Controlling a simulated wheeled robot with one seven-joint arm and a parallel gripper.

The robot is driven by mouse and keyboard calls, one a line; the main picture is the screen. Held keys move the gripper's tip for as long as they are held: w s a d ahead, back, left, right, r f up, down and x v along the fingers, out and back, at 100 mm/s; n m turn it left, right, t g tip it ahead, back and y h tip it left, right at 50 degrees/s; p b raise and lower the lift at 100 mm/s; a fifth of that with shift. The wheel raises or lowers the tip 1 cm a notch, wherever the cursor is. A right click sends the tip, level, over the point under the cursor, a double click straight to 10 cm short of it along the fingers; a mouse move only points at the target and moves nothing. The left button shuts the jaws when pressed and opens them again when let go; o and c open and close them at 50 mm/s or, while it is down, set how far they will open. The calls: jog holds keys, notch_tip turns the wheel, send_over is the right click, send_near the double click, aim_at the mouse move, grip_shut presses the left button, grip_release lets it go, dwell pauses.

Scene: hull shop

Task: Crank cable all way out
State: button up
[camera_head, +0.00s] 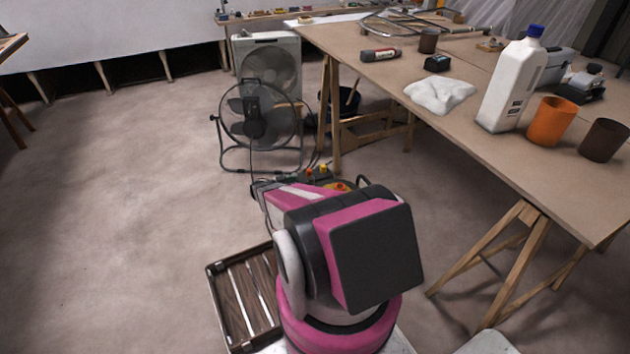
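No cable crank can be made out clearly. On the floor beyond my arm is a small dark device with orange and green parts (318,173), with thin dark cables beside it. A yellow piece with red on it (340,186) shows just behind my arm; my arm hides much of this spot, and I cannot tell whether the two belong together. My pink, white and black arm fills the lower middle. Its far end, with a dark part that looks like my gripper (263,190), points away to the left, near the device. Its fingers cannot be made out.
Two floor fans, one black (257,122) and one pale box-shaped (268,62), stand beyond. A long workbench (385,88) on wooden trestles runs along the right, bearing a white bottle (510,85) and an orange cup (552,121). A slatted wooden tray (217,290) is at lower left. Left floor is clear.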

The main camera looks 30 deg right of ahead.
jog(key=shift+m+h, duration=0.3)
jog(key=shift+h, duration=0.1)
jog(key=d, duration=0.7)
jog(key=s+d+f, duration=0.1)
jog(key=d, duration=0.3)
jog(key=shift+s, duration=0.1)
jog(key=shift+c, duration=0.2)
grip_shut()
